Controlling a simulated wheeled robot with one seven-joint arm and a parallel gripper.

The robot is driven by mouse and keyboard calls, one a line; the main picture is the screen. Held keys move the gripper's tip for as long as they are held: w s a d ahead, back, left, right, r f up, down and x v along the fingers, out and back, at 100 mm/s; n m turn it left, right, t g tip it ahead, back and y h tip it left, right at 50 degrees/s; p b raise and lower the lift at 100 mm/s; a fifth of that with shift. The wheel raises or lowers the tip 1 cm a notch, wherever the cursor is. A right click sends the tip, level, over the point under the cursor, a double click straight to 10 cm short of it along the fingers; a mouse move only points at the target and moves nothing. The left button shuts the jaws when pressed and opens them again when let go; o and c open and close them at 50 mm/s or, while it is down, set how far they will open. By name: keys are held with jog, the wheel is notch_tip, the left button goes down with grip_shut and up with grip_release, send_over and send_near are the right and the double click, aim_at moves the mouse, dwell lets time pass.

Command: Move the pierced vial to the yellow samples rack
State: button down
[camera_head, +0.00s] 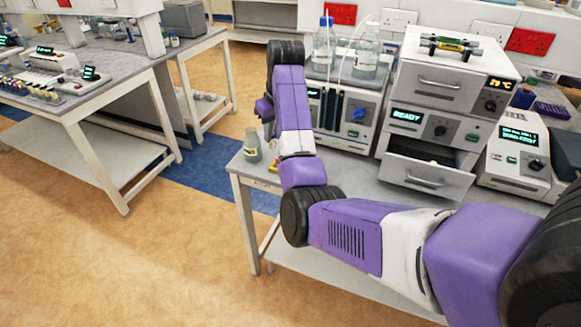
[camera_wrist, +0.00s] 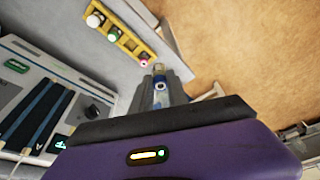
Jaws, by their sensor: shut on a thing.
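My gripper (camera_wrist: 160,92) is shut on a small vial (camera_wrist: 160,86) in the wrist view. The vial's top shows a blue ring with a pale, dark-centred middle; I cannot tell whether it is pierced. The yellow rack (camera_wrist: 129,44) lies on the grey bench ahead and to the left of the held vial, apart from it in the picture. It holds a white-capped vial (camera_wrist: 95,20), a green-and-white one (camera_wrist: 113,33) and one with a pinkish-red ring (camera_wrist: 143,58). In the head view my arm hides most of the rack (camera_head: 273,168) and the held vial.
A bottle (camera_head: 252,146) stands near the bench's left corner. Right of my arm is a pump machine (camera_head: 362,112) with two bottles on top. Beside it a white oven unit (camera_head: 437,118) has its lower drawer (camera_head: 427,180) open. The bench edge lies close to the rack.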

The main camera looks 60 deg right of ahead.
jog(key=s+d+r, duration=0.3)
jog(key=d+r, duration=0.2)
jog(key=r, duration=0.1)
jog(key=shift+m, duration=0.3)
jog(key=shift+d+f+b, duration=0.15)
jog(key=shift+f, duration=3.1)
jog(key=shift+d+f+b, duration=0.1)
jog(key=shift+d+f, duration=0.05)
jog(key=shift+f, duration=3.15)
jog(key=shift+d+f+b, duration=0.15)
jog(key=shift+f, duration=3.1)
jog(key=c, duration=1.3)
grip_release()
jog(key=shift+f, duration=0.1)
jog(key=b+v, duration=0.1)
jog(key=v, duration=1.1)
